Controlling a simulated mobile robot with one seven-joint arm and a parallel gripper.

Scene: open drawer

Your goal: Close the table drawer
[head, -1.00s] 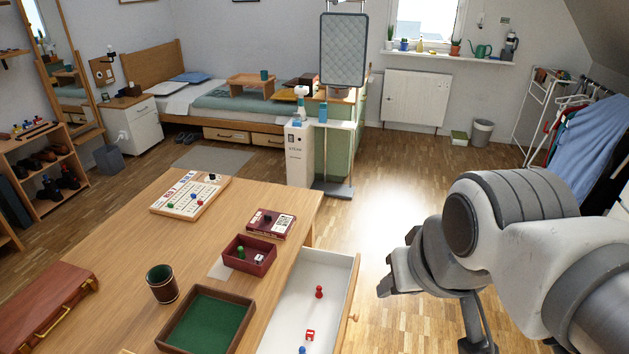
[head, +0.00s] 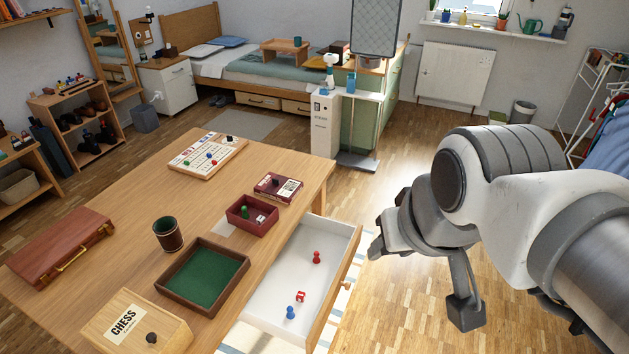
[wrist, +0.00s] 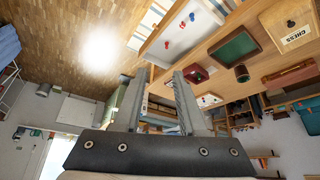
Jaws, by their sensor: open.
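The table drawer (head: 268,296) is pulled out from the right side of the wooden table (head: 130,235). Its inside is white, its front (head: 335,290) is wood with a small knob. A red pawn (head: 316,257), a red and white die (head: 300,296) and a blue pawn (head: 291,312) are in it. The drawer also shows upside down in the wrist view (wrist: 170,50). My gripper (head: 375,250) is right of the drawer's far front corner, apart from it as far as I can tell. In the wrist view my gripper (wrist: 160,95) has its fingers apart, with nothing between them.
On the tabletop are a green-lined tray (head: 205,278), a dice cup (head: 167,235), a small red box (head: 251,215), a chess box (head: 135,325) and a brown case (head: 60,250). Open wooden floor (head: 400,300) lies right of the drawer. A white and green cabinet (head: 325,125) stands beyond the table.

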